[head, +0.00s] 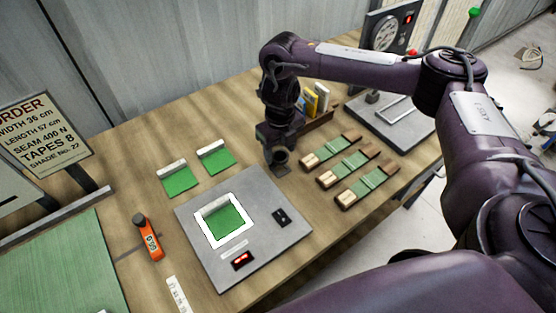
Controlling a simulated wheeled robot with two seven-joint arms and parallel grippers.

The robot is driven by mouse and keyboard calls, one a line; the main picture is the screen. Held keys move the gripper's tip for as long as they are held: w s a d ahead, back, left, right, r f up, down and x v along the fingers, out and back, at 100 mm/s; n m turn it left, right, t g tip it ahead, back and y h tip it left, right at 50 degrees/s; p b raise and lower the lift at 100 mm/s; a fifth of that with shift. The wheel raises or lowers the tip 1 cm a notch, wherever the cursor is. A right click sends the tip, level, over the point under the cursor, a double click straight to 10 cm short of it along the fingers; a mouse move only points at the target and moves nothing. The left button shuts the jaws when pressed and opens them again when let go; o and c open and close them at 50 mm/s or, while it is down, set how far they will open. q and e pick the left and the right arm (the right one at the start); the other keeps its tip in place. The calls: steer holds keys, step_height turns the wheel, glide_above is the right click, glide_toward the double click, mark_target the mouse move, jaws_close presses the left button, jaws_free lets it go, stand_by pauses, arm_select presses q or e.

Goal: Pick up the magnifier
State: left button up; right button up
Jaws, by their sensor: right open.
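A small dark object with a round top and a flat square foot (281,168), which looks like the magnifier, stands on the wooden table behind the grey plate. My right gripper (279,150) points down right at it, with the jaws open. The jaws partly hide the object's upper part, and I cannot tell whether they touch it. My left gripper is out of view.
A grey plate (290,240) with a white-framed green swatch lies in front. Green swatches (179,179) lie left of the gripper, and several wood-ended green samples (348,165) right. An orange meter (148,238) and an order sign (42,135) are at left.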

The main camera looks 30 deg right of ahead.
mark_target(280, 155)
step_height(280, 155, down, 6)
steer(key=shift+w+d+r, duration=0.15)
steer(key=shift+c, duration=0.4)
steer(key=c, duration=0.7)
steer(key=shift+r, duration=0.1)
